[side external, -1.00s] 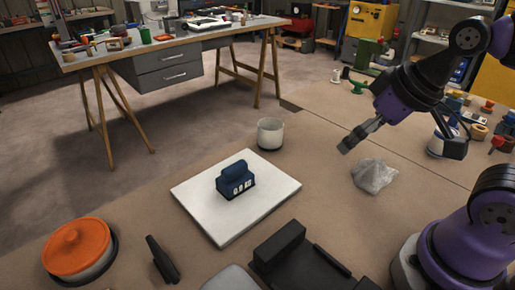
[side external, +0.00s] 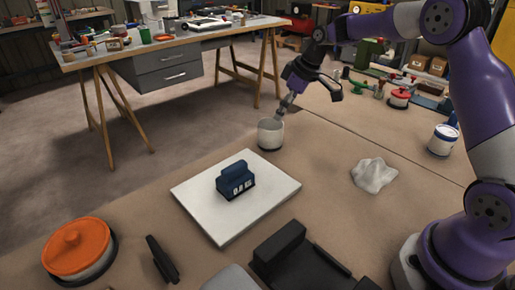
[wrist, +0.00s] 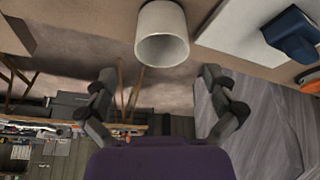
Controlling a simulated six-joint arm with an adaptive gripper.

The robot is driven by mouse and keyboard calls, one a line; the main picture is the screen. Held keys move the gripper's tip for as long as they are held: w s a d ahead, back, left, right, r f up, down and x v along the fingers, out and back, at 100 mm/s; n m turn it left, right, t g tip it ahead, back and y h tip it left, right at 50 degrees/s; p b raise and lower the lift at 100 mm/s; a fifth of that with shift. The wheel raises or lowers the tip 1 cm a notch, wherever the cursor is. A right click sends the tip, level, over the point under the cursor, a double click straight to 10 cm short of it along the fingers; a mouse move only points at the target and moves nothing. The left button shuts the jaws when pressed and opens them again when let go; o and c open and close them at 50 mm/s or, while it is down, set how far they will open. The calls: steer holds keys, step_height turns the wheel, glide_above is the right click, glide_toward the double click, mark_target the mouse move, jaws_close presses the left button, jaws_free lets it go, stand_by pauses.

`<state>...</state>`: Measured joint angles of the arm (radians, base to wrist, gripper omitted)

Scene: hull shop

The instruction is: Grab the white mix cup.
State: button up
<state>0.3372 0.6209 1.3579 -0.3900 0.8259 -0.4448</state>
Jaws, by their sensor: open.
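The white mix cup (side external: 270,135) stands upright on the brown bench top, just behind the white board. In the wrist view the cup (wrist: 162,30) is at the top centre, its open rim facing me, beyond and between the line of my two fingers. My gripper (side external: 283,105) is in the side view just above and to the right of the cup's rim, pointing down and left. In the wrist view my gripper (wrist: 160,82) has its fingers spread wide with nothing between them. From the side I cannot tell whether a finger touches the cup.
A white board (side external: 205,210) bears a dark blue block-like device (side external: 236,181). A crumpled white cloth (side external: 374,176) lies to the right. An orange-lidded tub (side external: 77,247) and a black tool (side external: 162,259) are at the front left. The bench around the cup is clear.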

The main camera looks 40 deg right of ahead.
mark_target(269, 135)
steer(key=x, duration=1)
steer(key=shift+a+f, duration=0.1)
steer(key=c, duration=1)
